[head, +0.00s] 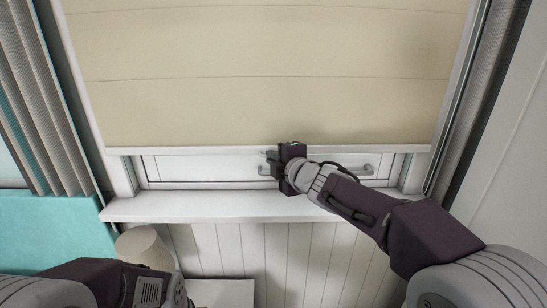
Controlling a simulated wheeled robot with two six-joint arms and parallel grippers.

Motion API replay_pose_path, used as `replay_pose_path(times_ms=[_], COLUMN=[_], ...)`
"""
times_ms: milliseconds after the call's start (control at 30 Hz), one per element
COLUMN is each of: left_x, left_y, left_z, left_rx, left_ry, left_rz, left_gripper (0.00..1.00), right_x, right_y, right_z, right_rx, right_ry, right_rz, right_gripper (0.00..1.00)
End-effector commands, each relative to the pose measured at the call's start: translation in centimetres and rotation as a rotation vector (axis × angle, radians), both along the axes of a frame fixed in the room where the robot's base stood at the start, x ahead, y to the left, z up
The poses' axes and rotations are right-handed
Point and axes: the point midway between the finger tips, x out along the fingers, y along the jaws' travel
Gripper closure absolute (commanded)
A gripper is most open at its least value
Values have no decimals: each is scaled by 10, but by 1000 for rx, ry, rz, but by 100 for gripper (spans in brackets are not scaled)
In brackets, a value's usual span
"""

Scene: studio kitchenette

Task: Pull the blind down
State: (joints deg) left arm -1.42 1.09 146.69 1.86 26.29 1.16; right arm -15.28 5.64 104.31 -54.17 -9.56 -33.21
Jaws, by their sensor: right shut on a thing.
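The beige blind (265,100) covers most of the window in the head view. Its pale bottom bar (200,150) hangs a little above the window sill (190,207), with a strip of white window frame showing below it. My right gripper (273,158) is at the middle of the bottom bar, shut on it. The gripper's body hides the exact contact. Part of my left arm shows at the lower left, but its gripper is not in view.
Metal handles (367,170) sit on the window frame below the bar. Grey vertical slats (25,90) and a turquoise surface (45,230) are at left. A beige rounded object (143,247) stands below the sill, beside white panelling (290,250).

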Motion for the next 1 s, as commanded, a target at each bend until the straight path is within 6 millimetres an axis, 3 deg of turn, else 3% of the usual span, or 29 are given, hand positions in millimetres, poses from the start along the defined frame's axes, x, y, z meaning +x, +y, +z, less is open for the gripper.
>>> replay_pose_path(times_ms=[33, 100, 400, 633, 1000], left_x=[0, 0, 0, 0, 0], left_y=[0, 0, 0, 0, 0], left_z=[-35, -56, -124, -148, -153], left_rx=[0, 0, 0, 0, 0], left_ry=[0, 0, 0, 0, 0], left_rz=[0, 0, 0, 0, 0], left_gripper=[71, 71, 71, 71, 71], right_x=[0, 0, 0, 0, 0], right_y=[0, 0, 0, 0, 0], right_z=[-37, -58, -129, -153, -160], right_rx=[-1, 0, 0, -2, -3], right_ry=[3, 3, 3, 2, 6], right_rz=[-1, -1, -1, 0, -1], right_gripper=[100, 100, 100, 100, 100])
